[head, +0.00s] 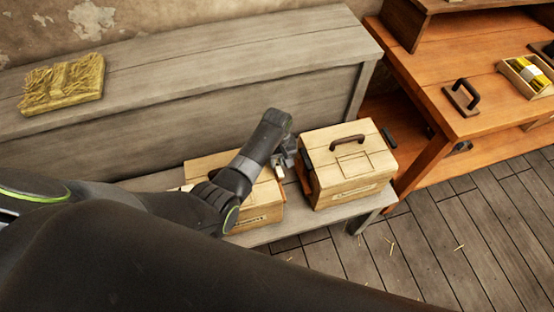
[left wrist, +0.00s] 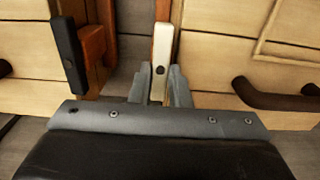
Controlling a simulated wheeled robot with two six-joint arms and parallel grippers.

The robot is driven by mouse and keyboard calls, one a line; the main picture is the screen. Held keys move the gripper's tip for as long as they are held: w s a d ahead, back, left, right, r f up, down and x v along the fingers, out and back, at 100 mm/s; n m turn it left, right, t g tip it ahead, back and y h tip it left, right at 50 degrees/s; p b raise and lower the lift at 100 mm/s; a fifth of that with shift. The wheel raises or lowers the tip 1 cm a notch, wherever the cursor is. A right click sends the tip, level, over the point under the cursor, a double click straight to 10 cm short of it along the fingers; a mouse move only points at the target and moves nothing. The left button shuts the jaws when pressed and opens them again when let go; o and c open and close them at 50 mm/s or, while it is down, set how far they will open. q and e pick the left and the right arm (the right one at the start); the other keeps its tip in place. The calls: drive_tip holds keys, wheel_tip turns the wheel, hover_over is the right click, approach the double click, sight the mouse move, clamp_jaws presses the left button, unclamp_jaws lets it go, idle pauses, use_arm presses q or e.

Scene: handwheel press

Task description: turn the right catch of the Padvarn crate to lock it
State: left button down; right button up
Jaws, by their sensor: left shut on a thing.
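Two pale wooden crates stand side by side on a low bench. The left crate (head: 264,214), partly hidden behind my left arm, has a cream catch on its right side; its label is too small to read. My left gripper (head: 287,157) is at that side, in the gap between the crates. In the left wrist view, my left gripper (left wrist: 162,84) is shut on the cream catch (left wrist: 163,45), one finger on each side below its dark pivot pin. The catch stands nearly upright in that picture. My right gripper is not in view.
The right crate (head: 345,178) stands close by; its black catch (left wrist: 68,55) is near my gripper in the wrist view. The low bench (head: 352,215) has little free room. A grey chest (head: 200,85) stands behind, an orange workbench (head: 450,110) at right.

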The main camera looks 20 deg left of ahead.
use_arm(q)
drive_tip(key=shift+n, duration=0.3)
drive_tip(key=n+p, duration=0.2)
drive_tip(key=n, duration=0.1)
drive_tip(key=shift+a+r+p, duration=0.1)
drive_tip(key=shift+r+p, duration=0.05)
drive_tip(key=shift+p, duration=0.15)
drive_tip(key=n+p, duration=0.1)
drive_tip(key=n, duration=0.2)
drive_tip(key=shift+s, duration=0.1)
drive_tip(key=n+p, duration=0.1)
drive_tip(key=n, duration=0.2)
drive_tip(key=shift+s+n, duration=0.1)
drive_tip(key=shift+n, duration=0.2)
drive_tip(key=n+p, duration=0.1)
drive_tip(key=n, duration=0.2)
drive_tip(key=shift+s+n, duration=0.1)
drive_tip(key=shift+n, duration=0.2)
drive_tip(key=shift+n+p, duration=0.4)
drive_tip(key=shift+n, duration=1.6)
drive_tip(key=c, duration=1.4)
unclamp_jaws()
drive_tip(key=shift+s, duration=0.1)
